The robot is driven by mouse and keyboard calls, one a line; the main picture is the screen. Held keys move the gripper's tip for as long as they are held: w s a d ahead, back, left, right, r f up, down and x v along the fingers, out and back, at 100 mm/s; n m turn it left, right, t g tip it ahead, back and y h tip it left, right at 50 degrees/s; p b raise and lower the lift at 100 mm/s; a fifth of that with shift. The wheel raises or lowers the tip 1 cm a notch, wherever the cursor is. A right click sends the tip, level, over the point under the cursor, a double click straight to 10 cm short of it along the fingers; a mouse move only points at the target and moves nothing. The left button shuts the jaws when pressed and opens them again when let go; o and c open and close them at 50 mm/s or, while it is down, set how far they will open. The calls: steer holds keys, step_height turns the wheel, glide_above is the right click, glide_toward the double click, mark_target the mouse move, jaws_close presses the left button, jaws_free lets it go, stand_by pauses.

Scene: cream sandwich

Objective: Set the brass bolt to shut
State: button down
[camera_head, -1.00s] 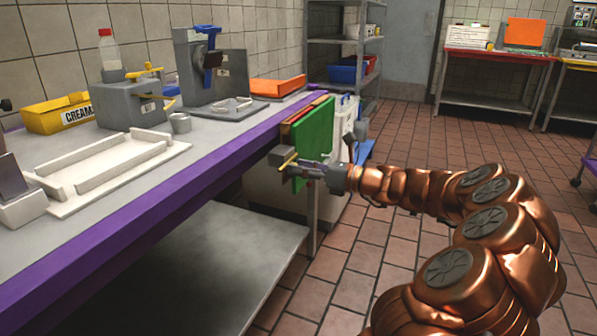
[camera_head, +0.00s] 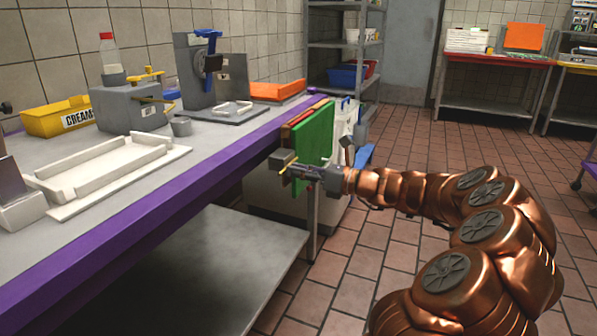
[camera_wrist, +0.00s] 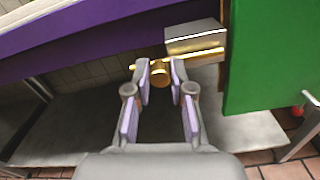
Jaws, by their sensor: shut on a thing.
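The brass bolt (camera_wrist: 159,76) is a gold rod with a round knob, mounted at a small grey block (camera_wrist: 195,37) just under the counter edge. In the wrist view the knob sits between my fingertips (camera_wrist: 160,80), and the rod runs right along the block. In the head view the bolt (camera_head: 287,166) is small and partly hidden by my gripper (camera_head: 292,172), which reaches in from the right. My gripper is shut on the bolt's knob. How far the rod reaches into the block cannot be told.
A green board (camera_head: 314,140) hangs close to the right of the bolt and my gripper. The purple counter edge (camera_head: 150,211) runs above it. A lower metal shelf (camera_head: 200,275) lies below.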

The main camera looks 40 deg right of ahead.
mark_target(294, 161)
stand_by(0.4)
steer(key=shift+w+d+r+p, duration=0.2)
steer(key=shift+d+p, duration=0.15)
steer(key=shift+p, duration=0.25)
steer(key=shift+w+d+r+p, duration=0.1)
steer(key=shift+w+d+p, duration=0.1)
steer(key=shift+d+p, duration=0.25)
steer(key=shift+w+d+p, duration=0.4)
steer(key=shift+d+p, duration=0.15)
steer(key=shift+p, duration=0.45)
steer(key=shift+w+d+f+p, duration=0.2)
steer(key=shift+d+f+p, duration=0.1)
steer(key=shift+d, duration=0.1)
steer(key=c, duration=1)
jaws_free()
steer(key=v, duration=1.2)
